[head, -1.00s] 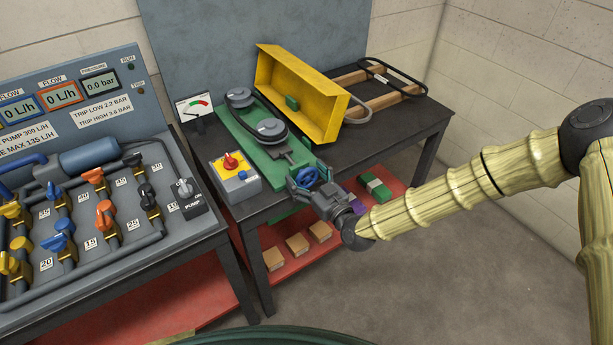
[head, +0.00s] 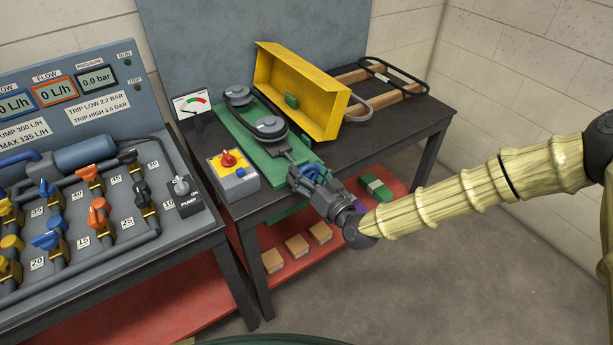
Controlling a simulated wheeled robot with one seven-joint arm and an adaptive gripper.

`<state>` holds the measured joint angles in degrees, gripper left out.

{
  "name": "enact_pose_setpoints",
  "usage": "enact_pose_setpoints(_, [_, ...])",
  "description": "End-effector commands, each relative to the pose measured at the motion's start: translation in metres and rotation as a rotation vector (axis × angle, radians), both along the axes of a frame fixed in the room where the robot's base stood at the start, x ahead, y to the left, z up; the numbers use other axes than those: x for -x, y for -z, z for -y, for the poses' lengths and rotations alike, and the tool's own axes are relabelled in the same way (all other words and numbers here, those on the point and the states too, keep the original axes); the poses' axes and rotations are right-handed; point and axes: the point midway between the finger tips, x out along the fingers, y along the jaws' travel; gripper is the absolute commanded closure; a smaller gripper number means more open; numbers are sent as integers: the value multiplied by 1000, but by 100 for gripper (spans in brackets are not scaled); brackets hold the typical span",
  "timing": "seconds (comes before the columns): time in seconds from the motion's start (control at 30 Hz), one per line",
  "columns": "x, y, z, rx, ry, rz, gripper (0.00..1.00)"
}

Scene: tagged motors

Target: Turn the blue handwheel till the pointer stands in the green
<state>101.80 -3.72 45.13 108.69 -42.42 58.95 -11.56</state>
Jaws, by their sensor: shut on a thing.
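The blue handwheel (head: 318,170) sits at the front end of the green belt-drive base (head: 262,160), near the table's front edge. My gripper (head: 308,179) reaches it from the front right and is shut on it. The fingers hide much of the wheel. The white gauge (head: 189,101) stands at the table's back left, with red and green marks on its face. Its pointer is too small to read with certainty. A black belt runs around two grey pulleys (head: 271,126) on the base.
A yellow guard (head: 300,92) stands open behind the belt. A switch box (head: 232,174) with a red knob is left of the base. A pipe panel (head: 85,205) fills the left. Wooden blocks (head: 296,245) lie on the red lower shelf. Floor at right is clear.

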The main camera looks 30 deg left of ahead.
Motion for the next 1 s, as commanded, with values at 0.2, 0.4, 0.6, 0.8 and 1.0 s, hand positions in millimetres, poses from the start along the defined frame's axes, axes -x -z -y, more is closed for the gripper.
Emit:
enact_pose_setpoints(0.2, [0,0,0,1,1,0,57])
enact_pose_setpoints(0.4, [0,0,0,1,0,1,11])
enact_pose_setpoints(0.6, [0,0,0,1,0,2,11])
enact_pose_setpoints(0.8, [2,0,4,1,0,1,11])
enact_pose_setpoints(1.0, [11,0,27,2,0,1,11])
